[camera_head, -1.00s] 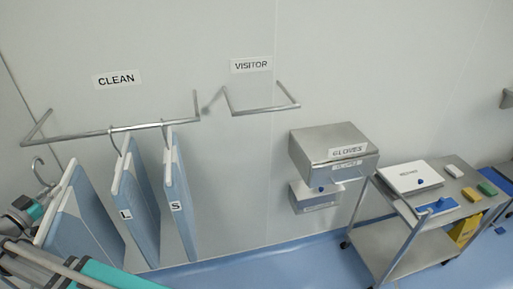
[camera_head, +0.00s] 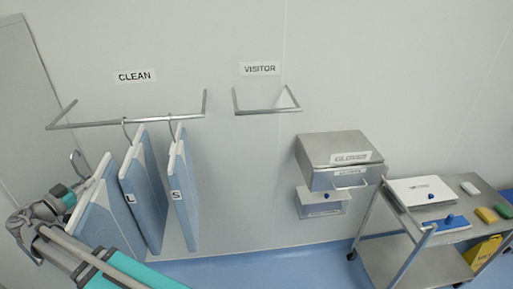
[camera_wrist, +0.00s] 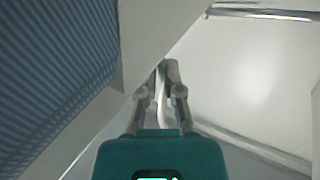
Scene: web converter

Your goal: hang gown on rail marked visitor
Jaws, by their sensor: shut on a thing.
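The gown (camera_head: 98,212) is a flat blue panel with a white edge on a hook hanger, at the left in the head view. In the wrist view my gripper (camera_wrist: 162,85) is shut on a pale, narrow part of the gown's hanger, and the gown's blue striped face (camera_wrist: 55,70) fills the left side. The hanger's hook (camera_head: 78,162) stands free, off the CLEAN rail. The visitor rail (camera_head: 268,111) is bare under its VISITOR sign (camera_head: 260,69).
Two more gowns, marked L (camera_head: 143,190) and S (camera_head: 182,190), hang on the clean rail (camera_head: 130,122) close to the held gown. A gloves box (camera_head: 335,150) is on the wall below right of the visitor rail. A steel cart (camera_head: 400,215) stands at the right.

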